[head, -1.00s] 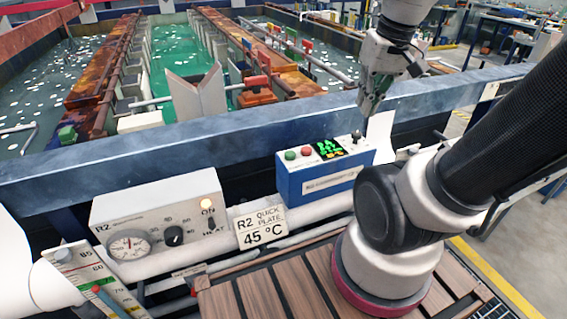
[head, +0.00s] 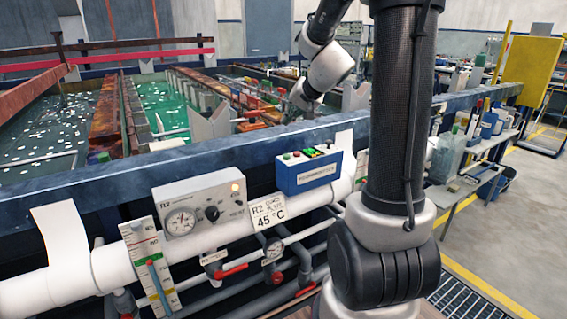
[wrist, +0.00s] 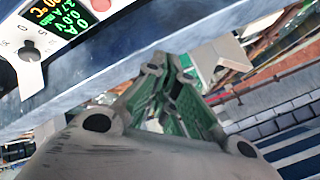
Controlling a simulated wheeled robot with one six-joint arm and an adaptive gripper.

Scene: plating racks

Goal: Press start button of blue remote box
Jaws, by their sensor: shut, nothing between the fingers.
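The blue remote box (head: 308,182) hangs on the blue tank rim in the head view. Its white top panel has a green button (head: 286,156), a red button (head: 297,154) and a lit green display (head: 312,152). In the wrist view the panel is cut off at the upper left, with the display (wrist: 66,18), a knob (wrist: 29,54) and the red button (wrist: 103,5); the green button is not clearly in view there. My gripper (head: 291,112) is shut and empty, apart from the box, above and behind it. Its green-grey fingers (wrist: 176,88) fill the middle of the wrist view.
The tank rim (head: 200,154) runs behind the box. Left of it are a grey dial controller (head: 200,205), a 45 °C sign (head: 268,211) and a thermometer strip (head: 153,265). White pipes (head: 100,268) pass below. Tanks with racks lie beyond the rim.

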